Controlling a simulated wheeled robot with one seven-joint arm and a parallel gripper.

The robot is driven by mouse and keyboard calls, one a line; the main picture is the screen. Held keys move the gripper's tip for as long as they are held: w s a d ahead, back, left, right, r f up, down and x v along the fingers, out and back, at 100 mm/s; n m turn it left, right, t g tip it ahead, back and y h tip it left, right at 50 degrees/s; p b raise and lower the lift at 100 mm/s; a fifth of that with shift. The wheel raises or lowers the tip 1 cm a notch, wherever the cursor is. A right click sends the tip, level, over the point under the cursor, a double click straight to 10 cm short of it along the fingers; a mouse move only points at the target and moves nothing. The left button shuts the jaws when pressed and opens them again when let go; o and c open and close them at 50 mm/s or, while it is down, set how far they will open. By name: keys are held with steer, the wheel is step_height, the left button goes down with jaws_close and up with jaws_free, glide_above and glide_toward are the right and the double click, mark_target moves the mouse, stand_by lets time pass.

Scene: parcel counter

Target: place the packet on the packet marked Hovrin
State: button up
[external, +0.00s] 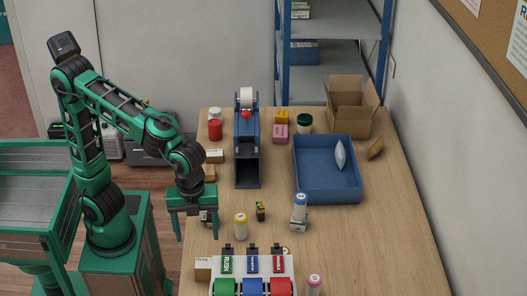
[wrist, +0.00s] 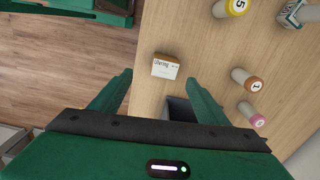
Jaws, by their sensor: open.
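My gripper (external: 194,226) hangs over the table's left edge with its jaws apart and nothing between them. In the wrist view, its green fingers (wrist: 165,92) spread wide. A small brown packet with a white label (wrist: 166,66) lies just beyond them, near the table edge. Its lettering is too small to read surely. It appears to be the packet (external: 203,270) at the front left in the external view. Two other small packets lie along the left edge, one farther back (external: 215,156) and one nearer (external: 209,172). I cannot tell which is marked Hovrin.
A yellow-capped cylinder (external: 241,229) stands right of my gripper. A blue-capped one (external: 300,202) is farther right. The stamp rack (external: 252,264) is at the front. A blue tray (external: 325,190) holds a white pouch (external: 340,154). A tape dispenser (external: 247,150) stands behind. The right side is clear.

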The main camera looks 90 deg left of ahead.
steer(key=s+a+f+n, duration=0.4)
steer(key=s+a+n, duration=0.1)
steer(key=s, duration=0.4)
steer(key=s+a+f+n, duration=0.5)
steer(key=s, duration=0.4)
steer(key=shift+a+f+n, duration=0.15)
steer(key=shift+a+n, duration=0.1)
steer(key=shift+n, duration=0.05)
